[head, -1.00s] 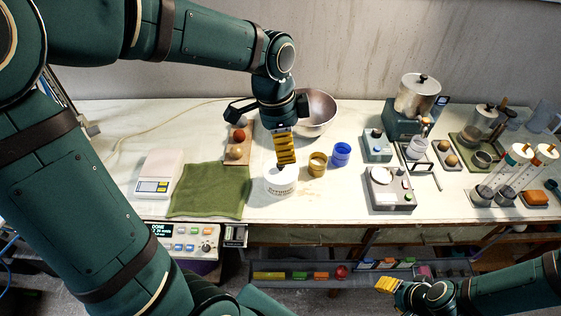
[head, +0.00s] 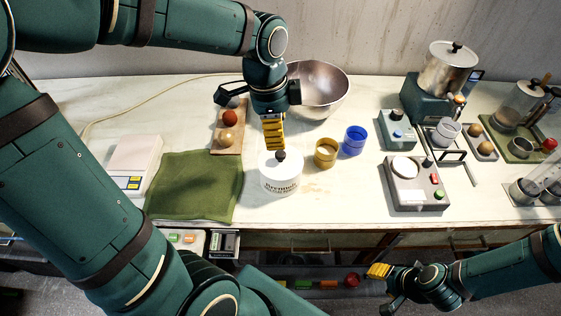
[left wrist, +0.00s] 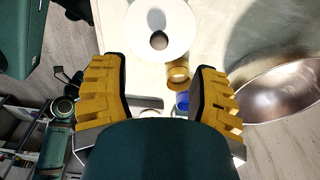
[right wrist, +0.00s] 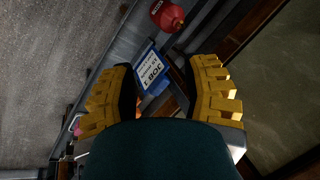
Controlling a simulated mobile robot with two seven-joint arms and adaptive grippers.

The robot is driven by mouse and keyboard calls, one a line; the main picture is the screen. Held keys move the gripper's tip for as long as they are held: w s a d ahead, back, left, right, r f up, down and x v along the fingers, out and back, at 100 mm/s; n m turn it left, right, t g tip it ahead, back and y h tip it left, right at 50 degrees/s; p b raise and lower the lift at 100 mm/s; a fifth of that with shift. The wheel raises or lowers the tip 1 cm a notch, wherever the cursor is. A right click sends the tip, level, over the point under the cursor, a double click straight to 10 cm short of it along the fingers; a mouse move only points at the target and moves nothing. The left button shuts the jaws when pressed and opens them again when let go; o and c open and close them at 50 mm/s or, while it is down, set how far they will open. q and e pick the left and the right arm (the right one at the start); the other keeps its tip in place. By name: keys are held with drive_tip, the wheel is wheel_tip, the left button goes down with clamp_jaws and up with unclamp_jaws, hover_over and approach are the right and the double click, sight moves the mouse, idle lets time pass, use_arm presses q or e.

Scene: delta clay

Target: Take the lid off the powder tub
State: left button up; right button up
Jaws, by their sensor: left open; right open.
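The powder tub (head: 281,181) is a white round tub with dark lettering on its side, standing upright on the bench. Its white lid (head: 293,162) is on top, with a black knob (head: 280,155) in the middle. In the left wrist view the lid (left wrist: 178,22) and its knob (left wrist: 158,40) show at the top, beyond the fingertips. My left gripper (head: 274,146) is open and empty, pointing down just above and behind the knob; I cannot tell whether it touches. My right gripper (head: 379,271) is open and empty, low in front of the bench edge.
A yellow cup (head: 326,153) and a blue cup (head: 354,141) stand right of the tub. A steel bowl (head: 318,88) is behind. A green cloth (head: 195,187) and a white scale (head: 133,164) lie left. A grey device with buttons (head: 416,184) stands farther right.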

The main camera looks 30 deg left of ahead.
sight(280, 153)
use_arm(q)
wheel_tip(280, 153, down, 4)
drive_tip(key=shift+w+d+r+b, duration=0.1)
drive_tip(key=shift+d+r+b, duration=0.1)
drive_tip(key=shift+b, duration=0.15)
drive_tip(key=shift+d+f+b, duration=0.2)
drive_tip(key=shift+f+b, duration=0.55)
drive_tip(key=shift+f, duration=1.6)
drive_tip(key=shift+o, duration=0.2)
drive_tip(key=c, duration=1)
